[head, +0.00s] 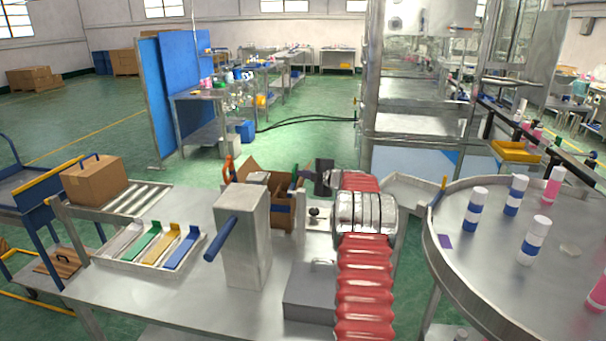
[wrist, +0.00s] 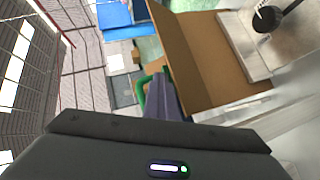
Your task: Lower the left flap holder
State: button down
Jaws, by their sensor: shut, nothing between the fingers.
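An open cardboard carton (head: 262,180) stands behind the table, flaps spread. An upright orange lever (head: 228,169) at its left side looks like the left flap holder; it leans slightly. My gripper (head: 308,174) is at the carton's right side, well to the right of that lever and apart from it. In the wrist view my gripper (wrist: 165,90) shows as narrow grey-purple fingers, shut and empty. Beside them are a green curved part (wrist: 142,95), which I cannot identify surely, and a brown carton flap (wrist: 205,60). The carton's inside is partly hidden.
A tall metal post (head: 243,240) with a blue handle stands on the table before the carton. A tray (head: 150,262) of coloured tools lies left, near a roller track with a closed box (head: 93,180). A round table (head: 490,270) with cans is right.

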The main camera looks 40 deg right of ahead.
jog(key=shift+w+d+r, duration=0.15)
jog(key=shift+w+r, duration=0.25)
jog(key=shift+r, duration=0.35)
jog(key=shift+s+d+r, duration=0.25)
jog(key=shift+s+r, duration=0.05)
jog(key=shift+r, duration=0.15)
jog(key=s+d+r, duration=0.4)
jog(key=s, duration=0.1)
jog(key=shift+s, duration=0.4)
jog(key=shift+a, duration=0.15)
dwell(0.3)
